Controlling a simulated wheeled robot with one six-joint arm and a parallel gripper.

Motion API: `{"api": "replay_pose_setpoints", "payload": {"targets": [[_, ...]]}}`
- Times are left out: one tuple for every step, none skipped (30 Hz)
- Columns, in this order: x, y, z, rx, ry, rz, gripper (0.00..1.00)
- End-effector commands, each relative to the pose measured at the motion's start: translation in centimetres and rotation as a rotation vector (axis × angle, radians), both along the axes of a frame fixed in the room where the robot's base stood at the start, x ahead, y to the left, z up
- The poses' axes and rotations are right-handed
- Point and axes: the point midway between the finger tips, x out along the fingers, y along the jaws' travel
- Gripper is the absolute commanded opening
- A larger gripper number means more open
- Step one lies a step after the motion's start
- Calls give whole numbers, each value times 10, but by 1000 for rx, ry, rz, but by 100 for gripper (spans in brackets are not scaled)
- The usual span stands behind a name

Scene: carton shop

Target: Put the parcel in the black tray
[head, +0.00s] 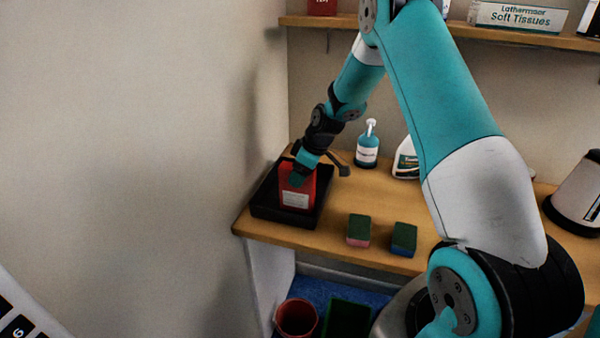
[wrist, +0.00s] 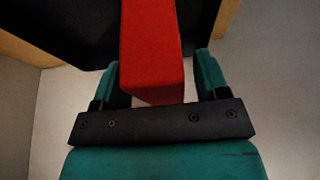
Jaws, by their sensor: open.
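The parcel (head: 296,190) is a red box with a white label, and it stands inside the black tray (head: 262,207) at the left end of the wooden shelf. My gripper (head: 301,176) is at the parcel's top, reaching down from above. In the wrist view the red parcel (wrist: 152,50) lies between the two teal fingers of my gripper (wrist: 158,75), with a gap visible on the right side. The jaws are open. The black tray (wrist: 60,30) shows behind the parcel. The parcel's underside is hidden.
A green-and-pink sponge (head: 358,230) and a green-and-blue sponge (head: 404,239) lie right of the tray. The wall (head: 200,150) is close on the left. A red pot (head: 297,318) is below.

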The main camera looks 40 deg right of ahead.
Motion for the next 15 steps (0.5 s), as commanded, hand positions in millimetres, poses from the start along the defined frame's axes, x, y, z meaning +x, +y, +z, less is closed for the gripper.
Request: {"api": "replay_pose_setpoints", "payload": {"targets": [[0, 0, 3, 0, 0, 0, 68], [0, -1, 3, 0, -1, 0, 68], [-1, -2, 6, -1, -3, -1, 68], [-2, -3, 10, -2, -4, -2, 68], [-3, -4, 13, -2, -4, -2, 68], [-5, -6, 20, -2, -5, -1, 68], [-7, -7, 25, -2, -7, -1, 68], [-9, -9, 31, -2, -5, -2, 68], [-12, -11, 39, -2, -7, -2, 68], [-14, -12, 46, -1, -6, -1, 68], [-16, -14, 52, -2, -7, -1, 68], [-19, -16, 60, -4, -7, -2, 68], [-21, -18, 66, -3, -6, -2, 68], [-23, -20, 73, -3, -6, -2, 68], [-25, -21, 80, -2, -5, -2, 68]]}}
